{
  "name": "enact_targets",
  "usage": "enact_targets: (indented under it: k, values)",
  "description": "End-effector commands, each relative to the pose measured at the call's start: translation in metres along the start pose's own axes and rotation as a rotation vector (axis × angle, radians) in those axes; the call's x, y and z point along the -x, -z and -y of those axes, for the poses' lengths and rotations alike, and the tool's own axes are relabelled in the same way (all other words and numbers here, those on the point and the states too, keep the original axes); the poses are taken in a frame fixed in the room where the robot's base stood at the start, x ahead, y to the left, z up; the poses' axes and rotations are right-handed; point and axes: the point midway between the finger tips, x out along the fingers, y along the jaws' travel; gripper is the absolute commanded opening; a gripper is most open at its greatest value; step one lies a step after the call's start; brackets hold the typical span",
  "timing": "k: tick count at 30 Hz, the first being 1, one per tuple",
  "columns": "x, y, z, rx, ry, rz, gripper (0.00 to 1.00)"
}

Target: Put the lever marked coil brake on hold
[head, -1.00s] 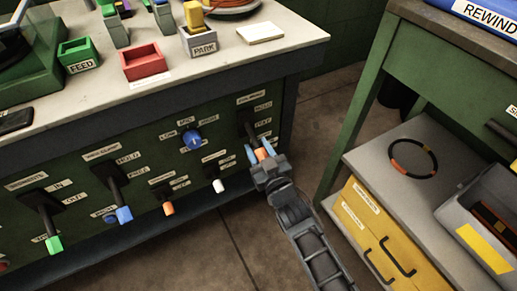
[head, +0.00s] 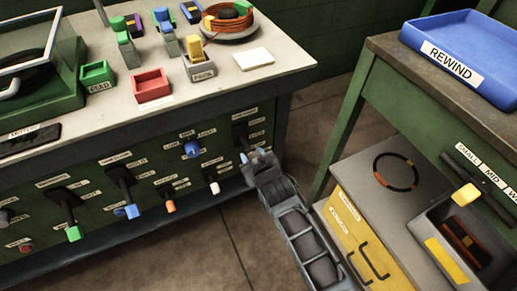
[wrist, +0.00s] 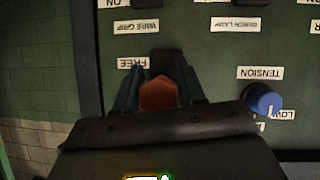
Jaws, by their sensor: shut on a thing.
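A lever with an orange handle sits in a dark slot (head: 240,137) at the right end of the green panel under the bench. My gripper (head: 258,157) is at its lower end, shut on the handle. In the wrist view the orange handle (wrist: 159,95) is between my two fingers, and a FREE label (wrist: 132,63) is beside it. The lever slopes down and out from the slot. My gripper hides much of the handle in the head view. The lever's name label (head: 245,113) is too small to read for certain.
A blue dial (head: 192,149), seen in the wrist view by a TENSION label (wrist: 261,73), is left of the lever. A yellow-drawered cabinet (head: 350,235) stands right.

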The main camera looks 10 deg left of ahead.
Motion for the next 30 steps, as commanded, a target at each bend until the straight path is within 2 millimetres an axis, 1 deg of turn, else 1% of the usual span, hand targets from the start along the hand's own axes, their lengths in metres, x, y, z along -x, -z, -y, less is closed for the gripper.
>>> enact_targets:
  k: [1,9,15,21,30]
  values:
    - [0.007,0.015,-0.001,0.003,0.008,0.043,0.00]
    - [0.012,0.027,-0.003,0.027,0.037,0.275,0.00]
    - [0.013,0.034,-0.004,0.040,0.054,0.408,0.00]
    - [0.014,0.038,-0.005,0.048,0.065,0.496,0.00]
    - [0.014,0.040,-0.005,0.053,0.071,0.545,0.00]
